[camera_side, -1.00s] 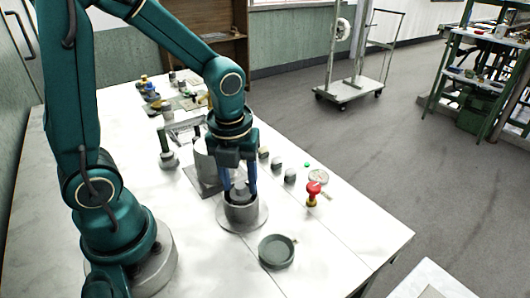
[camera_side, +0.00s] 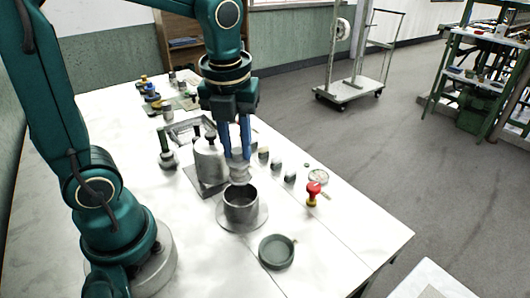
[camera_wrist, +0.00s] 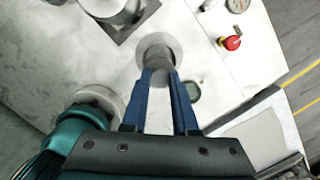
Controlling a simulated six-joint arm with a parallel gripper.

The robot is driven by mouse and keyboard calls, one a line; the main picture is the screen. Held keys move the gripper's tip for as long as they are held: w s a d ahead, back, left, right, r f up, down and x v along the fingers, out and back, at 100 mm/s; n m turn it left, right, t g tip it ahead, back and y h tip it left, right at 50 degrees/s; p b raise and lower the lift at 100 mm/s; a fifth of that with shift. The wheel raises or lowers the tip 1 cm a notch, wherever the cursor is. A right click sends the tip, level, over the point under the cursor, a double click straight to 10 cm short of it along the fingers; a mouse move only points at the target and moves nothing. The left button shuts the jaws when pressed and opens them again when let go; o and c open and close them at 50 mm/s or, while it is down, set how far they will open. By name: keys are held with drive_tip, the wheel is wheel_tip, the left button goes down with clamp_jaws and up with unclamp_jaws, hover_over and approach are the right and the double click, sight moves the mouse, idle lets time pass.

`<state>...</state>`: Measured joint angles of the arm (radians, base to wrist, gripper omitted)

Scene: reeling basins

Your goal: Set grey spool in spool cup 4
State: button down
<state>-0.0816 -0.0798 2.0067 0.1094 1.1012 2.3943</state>
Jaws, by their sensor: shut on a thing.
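My gripper (camera_side: 236,156) is shut on the grey spool (camera_side: 239,172), with one blue finger on each side of it. The spool is upright or nearly so, just above the open grey pot (camera_side: 241,208). The wrist view shows the spool (camera_wrist: 160,66) between the fingertips, covering much of what is below. Several small grey blocks or cups (camera_side: 290,177) stand in a row right of the pot. I cannot tell which thing is spool cup 4.
A grey cylinder (camera_side: 209,160) stands behind the pot, close to my gripper. A dark green round dish (camera_side: 277,252) lies in front. A red knob (camera_side: 313,189) and a gauge (camera_side: 318,177) are on the right. The front right of the table is clear.

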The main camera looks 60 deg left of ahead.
drive_tip(key=shift+r, duration=0.55)
drive_tip(key=shift+w+r, duration=0.2)
drive_tip(key=shift+w, duration=0.1)
drive_tip(key=d+f+m, duration=0.6)
drive_tip(key=d+f, duration=0.1)
drive_tip(key=d, duration=0.4)
drive_tip(key=shift+s+d+f+t+h, duration=0.2)
drive_tip(key=shift+s+d+t+h, duration=0.1)
drive_tip(key=shift+s+d, duration=0.1)
drive_tip(key=shift+f, duration=0.15)
idle(0.4)
drive_tip(key=shift+f, duration=0.35)
drive_tip(key=shift+f, duration=0.9)
idle(1.3)
